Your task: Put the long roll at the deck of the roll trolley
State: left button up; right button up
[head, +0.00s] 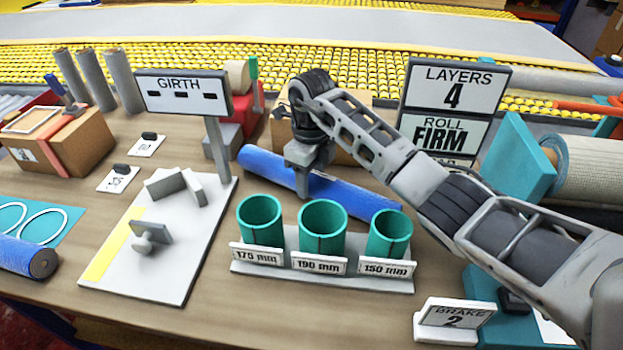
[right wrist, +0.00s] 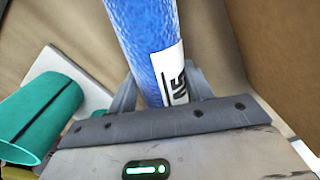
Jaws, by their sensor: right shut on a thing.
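The long blue roll (head: 352,197) lies slantwise behind the row of green cups in the head view. My right gripper (head: 303,184) reaches down over it and is shut on it. In the right wrist view the blue roll (right wrist: 143,35) sits between the two fingers of my right gripper (right wrist: 160,90), with a white label on its side. Whether the roll touches the table is hard to tell. A shorter blue roll (head: 24,257) lies at the left table edge. My left gripper is not in view. I cannot make out a roll trolley.
Three green cups (head: 321,228) on a grey base stand in front of the roll. The GIRTH sign (head: 183,92) and its grey board (head: 150,272) are to the left. A LAYERS/ROLL sign (head: 452,92) stands behind my arm. A cardboard box (head: 352,140) is behind the gripper.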

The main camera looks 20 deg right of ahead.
jog(key=shift+f, duration=0.2)
jog(key=o, duration=1.2)
jog(key=shift+r, duration=0.1)
